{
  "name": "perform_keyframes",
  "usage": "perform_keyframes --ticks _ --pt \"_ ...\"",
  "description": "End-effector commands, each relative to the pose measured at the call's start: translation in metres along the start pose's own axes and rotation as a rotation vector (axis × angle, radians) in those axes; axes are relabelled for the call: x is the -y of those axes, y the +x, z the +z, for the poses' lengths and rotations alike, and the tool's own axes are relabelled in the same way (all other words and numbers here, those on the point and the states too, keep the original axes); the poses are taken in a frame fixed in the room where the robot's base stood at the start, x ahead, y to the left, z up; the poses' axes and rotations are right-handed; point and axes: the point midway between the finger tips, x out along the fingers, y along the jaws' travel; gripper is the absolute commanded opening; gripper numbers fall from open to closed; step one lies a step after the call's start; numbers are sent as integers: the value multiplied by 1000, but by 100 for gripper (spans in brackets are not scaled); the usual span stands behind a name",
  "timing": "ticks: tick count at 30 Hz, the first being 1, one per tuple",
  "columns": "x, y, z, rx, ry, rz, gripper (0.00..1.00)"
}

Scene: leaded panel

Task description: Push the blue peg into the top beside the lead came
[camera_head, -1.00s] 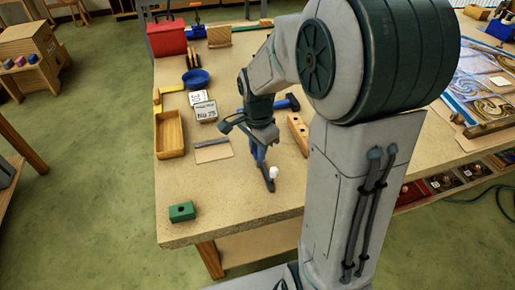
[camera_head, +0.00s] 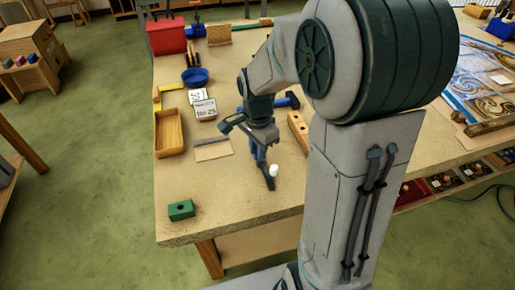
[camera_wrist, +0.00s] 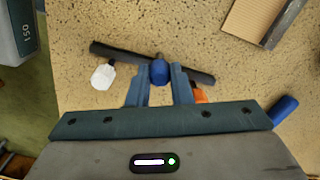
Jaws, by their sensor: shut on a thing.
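My gripper (camera_wrist: 164,88) is shut on the blue peg (camera_wrist: 159,71), whose rounded blue end shows between the two fingertips in the wrist view. The lead came (camera_wrist: 120,52) is a dark strip on the benchtop, running across just beyond the fingers. The peg overlaps the came's middle in this view; I cannot tell whether they touch or whether the peg's tip is in the top. A white peg (camera_wrist: 103,75) stands beside the came at left. An orange piece (camera_wrist: 201,95) is partly hidden behind the right finger. In the head view my gripper (camera_head: 259,158) is low over the bench.
Another blue piece (camera_wrist: 284,108) lies at right in the wrist view. A green block (camera_head: 181,210) sits near the bench's front left corner. A wooden tray (camera_head: 170,133), boxes (camera_head: 205,110) and a wooden block (camera_head: 298,130) stand farther back. Bare benchtop (camera_head: 225,190) lies left of the came.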

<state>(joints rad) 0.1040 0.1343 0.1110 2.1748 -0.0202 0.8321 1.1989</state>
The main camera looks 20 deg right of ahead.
Motion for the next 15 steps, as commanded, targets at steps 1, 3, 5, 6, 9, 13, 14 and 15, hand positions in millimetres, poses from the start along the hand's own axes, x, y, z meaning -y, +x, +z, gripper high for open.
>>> perform_keyframes --ticks 1,3,5,6,9,13,14,15 --pt "0 2 0 1 0 2 0" --pt "0 4 0 1 0 2 0" --pt "-1 5 0 1 0 2 0" --pt "-1 5 0 1 0 3 0" --pt "-1 6 0 1 0 3 22" --pt "-1 6 0 1 0 3 44" --pt "-1 6 0 1 0 2 44" --pt "-1 6 0 1 0 2 44"
